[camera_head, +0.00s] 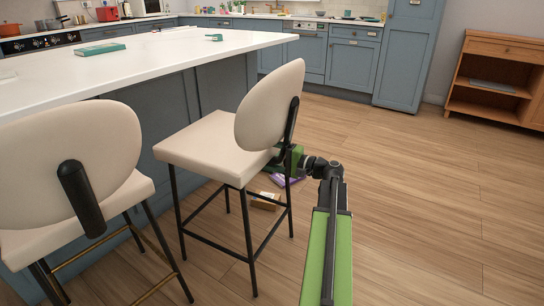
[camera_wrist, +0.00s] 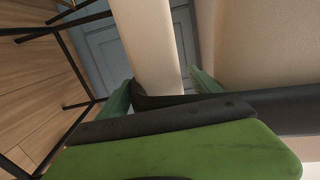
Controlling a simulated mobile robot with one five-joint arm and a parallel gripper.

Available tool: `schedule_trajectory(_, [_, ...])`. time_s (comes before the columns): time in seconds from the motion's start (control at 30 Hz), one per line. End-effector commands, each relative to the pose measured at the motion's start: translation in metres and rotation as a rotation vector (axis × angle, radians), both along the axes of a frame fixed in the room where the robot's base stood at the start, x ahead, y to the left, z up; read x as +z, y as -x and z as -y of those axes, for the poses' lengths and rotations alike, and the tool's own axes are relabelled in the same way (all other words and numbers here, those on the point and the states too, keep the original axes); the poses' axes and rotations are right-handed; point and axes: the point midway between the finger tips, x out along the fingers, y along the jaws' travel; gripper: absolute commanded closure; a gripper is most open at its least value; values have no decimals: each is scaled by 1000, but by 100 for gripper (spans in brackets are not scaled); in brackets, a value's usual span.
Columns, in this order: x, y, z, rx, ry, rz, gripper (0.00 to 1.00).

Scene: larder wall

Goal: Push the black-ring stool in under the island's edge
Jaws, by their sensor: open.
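The black-ring stool (camera_head: 215,148) stands upright beside the white-topped island (camera_head: 150,60). It has a cream seat, an oval cream backrest (camera_head: 270,105) and a black footrest. Its seat shows in front of the island's blue side, outside the countertop edge. My gripper (camera_head: 290,160) is at the back of this stool, low behind the backrest, and partly hidden by it. In the wrist view the green fingers (camera_wrist: 162,93) are apart. A cream edge of the stool (camera_wrist: 150,45) and its black back support (camera_wrist: 285,108) show between and beside them. I cannot tell whether they touch.
A second cream stool (camera_head: 70,165) with a brass footrest stands at the left. A small brown box (camera_head: 266,201) and a purple item (camera_head: 283,179) lie on the floor beside the black-ring stool. Wood floor is clear at right, before a wooden shelf (camera_head: 500,75).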

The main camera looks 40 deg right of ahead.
Motion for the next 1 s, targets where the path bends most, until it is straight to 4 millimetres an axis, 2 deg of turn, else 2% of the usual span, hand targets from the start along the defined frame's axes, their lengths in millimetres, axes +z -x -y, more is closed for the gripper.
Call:
schedule_trajectory(0.07, [0, 0, 0, 0, 0, 1, 20])
schedule_trajectory(0.1, [0, 0, 0, 0, 0, 1, 27])
schedule_trajectory(0.67, [0, 1, 1, -1, 0, 0, 100])
schedule_trajectory(1.0, [-6, 2, 1, -2, 0, 0, 100])
